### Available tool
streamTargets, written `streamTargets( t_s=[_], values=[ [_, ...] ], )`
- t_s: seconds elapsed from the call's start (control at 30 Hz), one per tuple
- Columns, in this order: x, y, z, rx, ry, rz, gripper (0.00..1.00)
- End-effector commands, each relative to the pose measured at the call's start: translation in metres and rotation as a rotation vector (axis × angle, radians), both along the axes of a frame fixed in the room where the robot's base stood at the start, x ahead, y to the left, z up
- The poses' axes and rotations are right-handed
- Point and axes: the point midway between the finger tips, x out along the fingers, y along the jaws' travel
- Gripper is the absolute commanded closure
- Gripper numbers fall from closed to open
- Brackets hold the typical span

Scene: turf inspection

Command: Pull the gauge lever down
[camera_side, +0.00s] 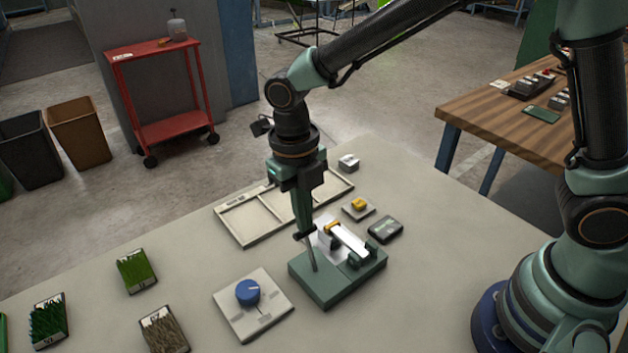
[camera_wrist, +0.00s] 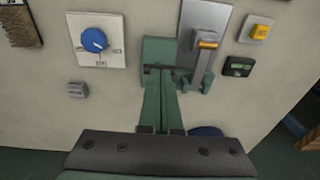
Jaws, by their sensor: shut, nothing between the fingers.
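The gauge is a green base (camera_side: 325,289) with a thin upright grey post, a silver plate and green brackets. Its lever is a pale bar (camera_side: 349,239) with a yellow-orange end (camera_side: 332,226). In the wrist view, the lever's orange end (camera_wrist: 208,43) lies in front of the silver plate (camera_wrist: 203,15). My gripper (camera_side: 303,234) points down, shut and empty, beside the lever's yellow end and near the top of the post. In the wrist view, my gripper (camera_wrist: 160,72) overlaps the green base (camera_wrist: 157,50), left of the lever. I cannot tell whether the fingers touch the gauge.
A blue dial on a pale plate (camera_side: 265,316) lies left of the gauge. A yellow button block (camera_side: 358,206) and a dark device (camera_side: 385,229) lie behind and right. A pale divided frame (camera_side: 246,237) lies behind. Turf samples (camera_side: 137,270) stand left. Clear table lies between.

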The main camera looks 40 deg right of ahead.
Motion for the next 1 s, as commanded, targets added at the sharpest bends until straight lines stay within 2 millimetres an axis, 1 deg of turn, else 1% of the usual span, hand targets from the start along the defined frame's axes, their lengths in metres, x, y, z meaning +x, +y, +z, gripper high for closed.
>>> streamTargets(
  t_s=[0.23, 0.77, 0.87, 1.0],
  values=[
    [0.0, 0.0, 0.002, 0.001, -0.001, 0.0, 1.0],
    [-0.002, 0.0, 0.02, 0.001, -0.002, 0.001, 1.0],
    [-0.006, 0.001, 0.028, 0.001, -0.004, 0.001, 1.0],
    [-0.017, 0.001, 0.047, 0.001, -0.005, 0.002, 1.0]
  ],
)
